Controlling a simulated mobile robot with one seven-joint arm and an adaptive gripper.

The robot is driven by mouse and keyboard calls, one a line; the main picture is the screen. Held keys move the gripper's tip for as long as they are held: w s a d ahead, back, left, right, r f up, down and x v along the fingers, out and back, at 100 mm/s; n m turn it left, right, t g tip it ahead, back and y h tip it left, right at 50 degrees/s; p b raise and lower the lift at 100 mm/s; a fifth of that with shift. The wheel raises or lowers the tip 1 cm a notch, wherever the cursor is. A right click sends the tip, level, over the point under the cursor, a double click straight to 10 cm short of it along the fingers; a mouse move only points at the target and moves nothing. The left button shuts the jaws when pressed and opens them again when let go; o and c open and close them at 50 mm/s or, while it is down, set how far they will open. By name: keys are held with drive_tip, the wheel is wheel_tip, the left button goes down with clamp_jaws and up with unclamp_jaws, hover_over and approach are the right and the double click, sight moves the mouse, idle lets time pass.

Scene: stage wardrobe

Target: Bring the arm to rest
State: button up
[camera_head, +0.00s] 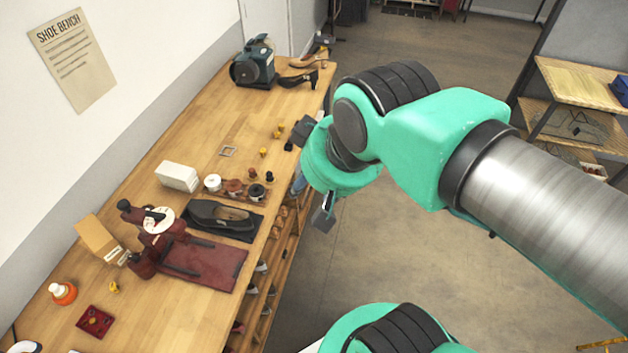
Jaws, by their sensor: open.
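My arm, green with a bare metal link, reaches in from the right in the head view. My gripper (312,174) is over the right-hand edge of the wooden bench (170,317). One dark finger shows above the green wrist and another below it, spread apart, so it is open. The wrist hides the space between them. I see nothing held. I cannot tell how high the gripper is above the bench edge.
A black shoe on a dark mat (247,234), a maroon press (160,240), a white block (177,176) and small pots (233,187) lie on the bench. A green machine (254,64) stands at its far end. Shelves (570,120) stand right; the floor (375,255) between is clear.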

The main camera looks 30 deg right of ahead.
idle(0.3)
wheel_tip(320, 180, down, 9)
drive_tip(key=b, duration=0.9)
